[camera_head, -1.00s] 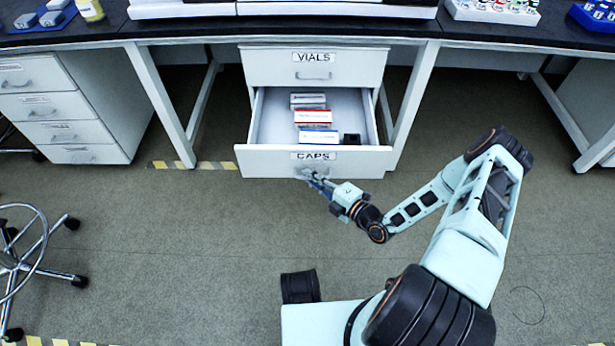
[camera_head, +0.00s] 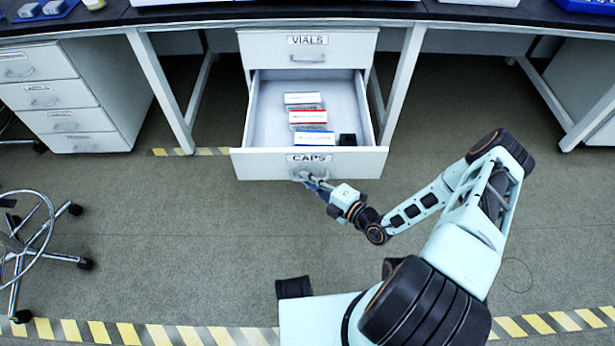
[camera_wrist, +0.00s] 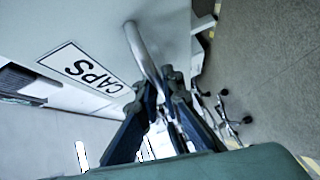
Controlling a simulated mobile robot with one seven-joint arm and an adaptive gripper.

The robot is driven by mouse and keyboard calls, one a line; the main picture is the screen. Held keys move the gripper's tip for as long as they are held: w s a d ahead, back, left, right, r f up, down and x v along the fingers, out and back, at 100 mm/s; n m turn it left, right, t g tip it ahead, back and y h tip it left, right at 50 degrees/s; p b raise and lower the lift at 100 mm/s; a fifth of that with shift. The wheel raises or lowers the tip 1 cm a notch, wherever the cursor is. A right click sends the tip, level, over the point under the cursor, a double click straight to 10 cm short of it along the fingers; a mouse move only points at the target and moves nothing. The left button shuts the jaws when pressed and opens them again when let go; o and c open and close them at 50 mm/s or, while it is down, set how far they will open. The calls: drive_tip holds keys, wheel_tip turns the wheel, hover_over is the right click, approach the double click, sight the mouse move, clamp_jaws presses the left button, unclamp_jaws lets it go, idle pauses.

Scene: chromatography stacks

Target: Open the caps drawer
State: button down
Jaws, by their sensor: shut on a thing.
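The caps drawer (camera_head: 260,164) stands pulled out from the white cabinet under the bench, with its interior showing. Its front carries a CAPS label, which also shows in the wrist view (camera_wrist: 86,70). Inside lie several boxes, one with a red stripe (camera_head: 308,118), and a small black item (camera_head: 347,139). My gripper (camera_head: 303,177) is at the drawer's front, with its fingers shut on the drawer handle. In the wrist view the metal handle (camera_wrist: 143,48) runs down between the fingertips (camera_wrist: 160,82).
The VIALS drawer (camera_head: 345,50) above is shut. A white drawer unit (camera_head: 100,95) stands at left under the bench. A wheeled stool (camera_head: 30,240) is on the floor at left. Yellow striped tape (camera_head: 160,333) crosses the front floor.

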drive_tip(key=shift+d, duration=0.15)
drive_tip(key=c, duration=2.3)
unclamp_jaws()
drive_tip(key=shift+c, duration=0.2)
drive_tip(key=shift+s, duration=0.1)
drive_tip(key=v, duration=0.7)
drive_tip(key=shift+s, duration=0.2)
drive_tip(key=shift+d+r, duration=0.1)
